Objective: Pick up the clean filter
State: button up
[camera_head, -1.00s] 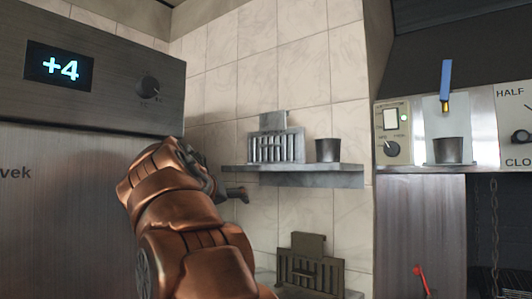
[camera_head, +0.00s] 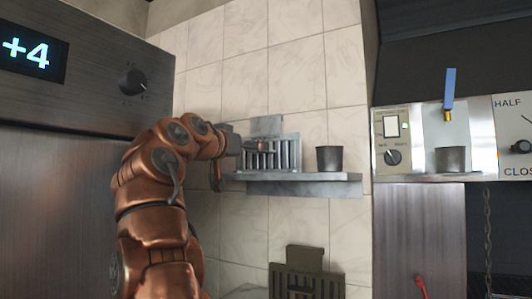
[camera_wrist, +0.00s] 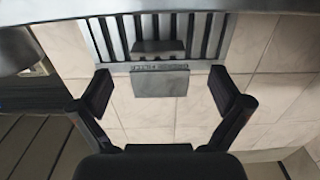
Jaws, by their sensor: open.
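A light grey slatted filter (camera_head: 286,153) stands on the wall shelf, leaning near the tiles, with a flat plate on its top edge. My gripper (camera_head: 258,146) is at its left part and hides some of it. In the wrist view, upside down, the filter (camera_wrist: 212,38) shows its slats and its plate. My gripper (camera_wrist: 165,92) is open there, one finger on each side of the plate, with gaps on both sides. A second, darker brown filter (camera_head: 308,279) stands lower down, below the shelf.
The shelf (camera_head: 315,188) also holds a dark cup (camera_head: 329,159) right of the filter. Another cup (camera_head: 450,159) stands in the dispenser at right. A large steel appliance (camera_head: 70,190) fills the left. The tiled wall (camera_head: 300,60) is close behind the filter.

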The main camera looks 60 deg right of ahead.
aim_at(264, 117)
jog(key=shift+d+p, duration=1.15)
jog(key=shift+d, duration=1.6)
jog(key=shift+a, duration=0.1)
jog(key=c, duration=1.6)
notch_tip(264, 117, up, 8)
jog(key=p, duration=0.6)
jog(key=shift+s+f, duration=0.15)
jog(key=shift+f, duration=0.1)
jog(key=shift+r+p, duration=1.25)
jog(key=shift+p, duration=0.2)
